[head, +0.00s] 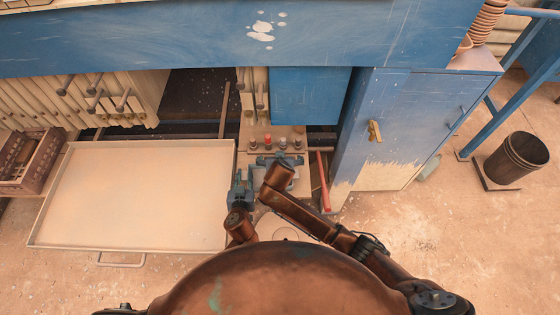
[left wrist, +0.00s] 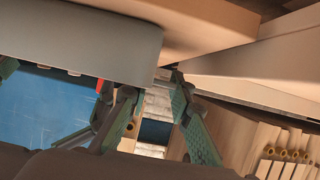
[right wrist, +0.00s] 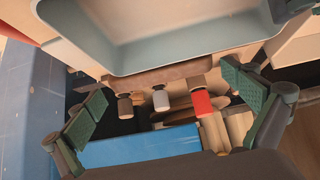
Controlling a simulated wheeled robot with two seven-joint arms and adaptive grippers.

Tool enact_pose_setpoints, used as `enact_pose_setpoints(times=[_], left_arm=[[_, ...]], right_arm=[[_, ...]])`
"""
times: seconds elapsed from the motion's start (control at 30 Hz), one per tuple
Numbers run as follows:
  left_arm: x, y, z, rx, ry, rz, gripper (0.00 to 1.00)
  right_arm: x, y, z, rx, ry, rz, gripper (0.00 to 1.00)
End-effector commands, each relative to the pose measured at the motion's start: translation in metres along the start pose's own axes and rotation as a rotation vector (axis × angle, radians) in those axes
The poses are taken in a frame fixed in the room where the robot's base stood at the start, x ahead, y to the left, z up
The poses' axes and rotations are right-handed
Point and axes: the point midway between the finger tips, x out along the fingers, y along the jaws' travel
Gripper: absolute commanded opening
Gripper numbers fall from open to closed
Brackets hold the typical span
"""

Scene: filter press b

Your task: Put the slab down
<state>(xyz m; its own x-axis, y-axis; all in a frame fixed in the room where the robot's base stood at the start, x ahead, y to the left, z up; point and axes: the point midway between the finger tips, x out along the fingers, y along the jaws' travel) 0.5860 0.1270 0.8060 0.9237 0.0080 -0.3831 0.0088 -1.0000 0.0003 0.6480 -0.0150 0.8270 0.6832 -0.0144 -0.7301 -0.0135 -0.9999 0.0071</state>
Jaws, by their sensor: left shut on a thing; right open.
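My left gripper (head: 239,188) is by the right edge of the large pale tray in the head view. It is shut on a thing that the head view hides. In the left wrist view a tan, flat-sided piece (left wrist: 205,28) lies at the fingertips of my left gripper (left wrist: 152,85). It may be the slab, but I cannot tell for sure. My right gripper (head: 272,162) is just right of the left one. In the right wrist view my right gripper (right wrist: 165,80) has its fingers spread, with nothing between the pads.
The large tray (head: 38,228) lies at the left. A brown crate (head: 45,165) stands beyond its left end. Small knobs (head: 283,142) stand behind the grippers. A red bar (head: 323,182) and a blue cabinet (head: 395,120) are to the right. A bucket (head: 518,158) stands far right.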

Motion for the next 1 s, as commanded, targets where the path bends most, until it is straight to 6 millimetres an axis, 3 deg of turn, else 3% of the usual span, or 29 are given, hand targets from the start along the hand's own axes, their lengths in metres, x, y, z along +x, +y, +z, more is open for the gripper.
enact_pose_setpoints(times=[0.3,0.5,0.73,1.0], left_arm=[[0.0,0.0,0.0,0.001,0.0,0.0,0.0],[0.0,0.0,0.0,0.001,0.0,-0.001,0.0],[0.0,0.0,0.0,0.001,0.0,0.0,0.0],[0.0,0.0,0.0,0.001,0.0,0.0,0.0]], right_arm=[[-0.066,-0.001,0.0,0.005,0.001,-0.005,1.0],[-0.097,-0.001,0.0,0.004,0.001,-0.003,1.0],[-0.107,-0.006,-0.003,-0.011,-0.006,-0.016,1.0],[-0.087,-0.048,-0.013,-0.106,-0.118,-0.119,1.0]])
